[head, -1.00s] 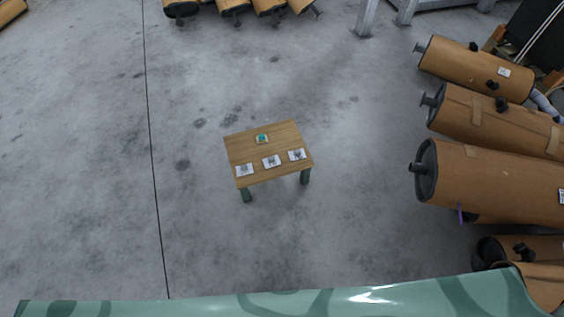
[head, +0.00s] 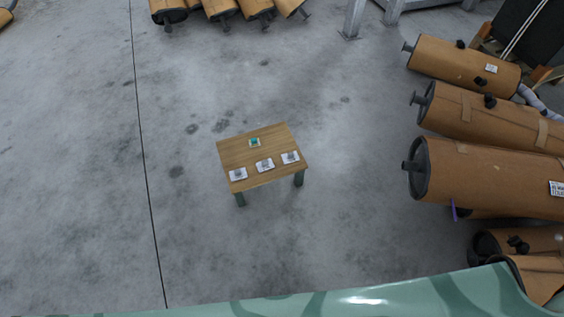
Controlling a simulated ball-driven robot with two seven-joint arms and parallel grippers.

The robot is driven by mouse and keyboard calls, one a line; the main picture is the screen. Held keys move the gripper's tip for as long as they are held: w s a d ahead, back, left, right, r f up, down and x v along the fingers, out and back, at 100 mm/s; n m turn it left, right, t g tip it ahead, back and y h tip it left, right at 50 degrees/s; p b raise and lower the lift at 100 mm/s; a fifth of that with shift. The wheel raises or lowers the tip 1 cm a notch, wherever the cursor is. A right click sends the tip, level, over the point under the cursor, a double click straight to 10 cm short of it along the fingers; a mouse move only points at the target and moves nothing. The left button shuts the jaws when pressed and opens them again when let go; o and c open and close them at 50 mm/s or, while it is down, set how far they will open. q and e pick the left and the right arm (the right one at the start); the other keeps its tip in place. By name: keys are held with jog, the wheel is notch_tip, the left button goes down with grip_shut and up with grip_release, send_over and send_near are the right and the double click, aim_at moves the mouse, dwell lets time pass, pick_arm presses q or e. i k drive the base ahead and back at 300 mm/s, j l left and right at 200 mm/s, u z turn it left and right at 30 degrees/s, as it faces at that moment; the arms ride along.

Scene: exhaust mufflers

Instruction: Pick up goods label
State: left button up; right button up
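A small wooden table (head: 246,158) with green legs stands on the floor near the middle of the head view. Three white labels lie in a row along its near side: a left one (head: 238,174), a middle one (head: 265,165) and a right one (head: 290,157). Each has a small grey thing on it, too small to make out. A small teal item (head: 254,142) with a pale edge lies behind them on the table. Neither of my grippers shows in this view.
Several brown wrapped mufflers (head: 490,175) lie along the right side. More mufflers (head: 225,12) lie at the top, near a grey metal frame (head: 354,18). A green patterned surface (head: 370,302) crosses the bottom edge. The grey floor around the table is clear.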

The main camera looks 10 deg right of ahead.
aim_at(267, 164)
jog(key=z, duration=2.1)
jog(key=u, duration=2.1)
jog(key=i+j+z, duration=0.1)
jog(key=i+z, duration=0.3)
jog(key=i+j+z, duration=0.2)
jog(key=z, duration=0.15)
jog(key=i+j+z, duration=0.4)
jog(key=i+l, duration=0.05)
